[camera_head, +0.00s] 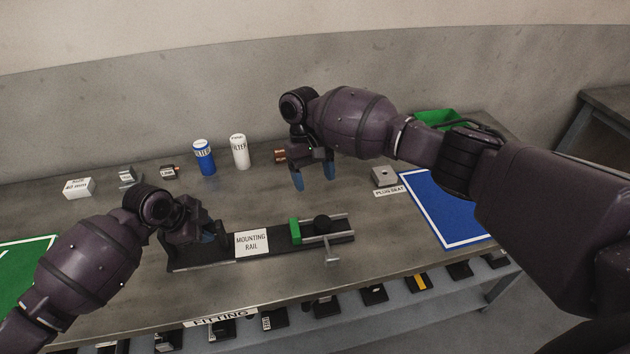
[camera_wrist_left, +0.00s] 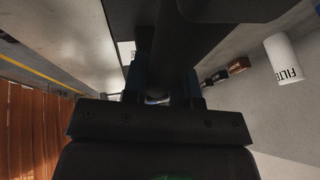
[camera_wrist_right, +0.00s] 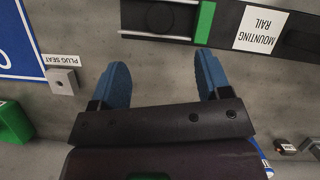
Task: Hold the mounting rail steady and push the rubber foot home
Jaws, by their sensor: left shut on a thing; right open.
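The mounting rail (camera_head: 220,248) is a long dark bar lying along the front of the bench, with a white label. It also shows in the right wrist view (camera_wrist_right: 300,38). At its right end sit a green block (camera_head: 295,231), a grey slotted frame with a small T-shaped handle, and a black round piece (camera_head: 322,222) that looks like the rubber foot. Whether the foot is fully seated cannot be told. My left gripper (camera_head: 207,236) is shut on the rail's left part; the wrist view shows dark material between its fingers (camera_wrist_left: 165,88). My right gripper (camera_head: 314,177) is open and empty, behind and above the foot.
A blue can (camera_head: 204,157) and a white filter can (camera_head: 239,151) stand at the back. A plug seat block (camera_head: 385,177) and blue mat (camera_head: 445,215) lie to the right, a green bin (camera_head: 436,118) behind. A green mat (camera_head: 22,275) is at left.

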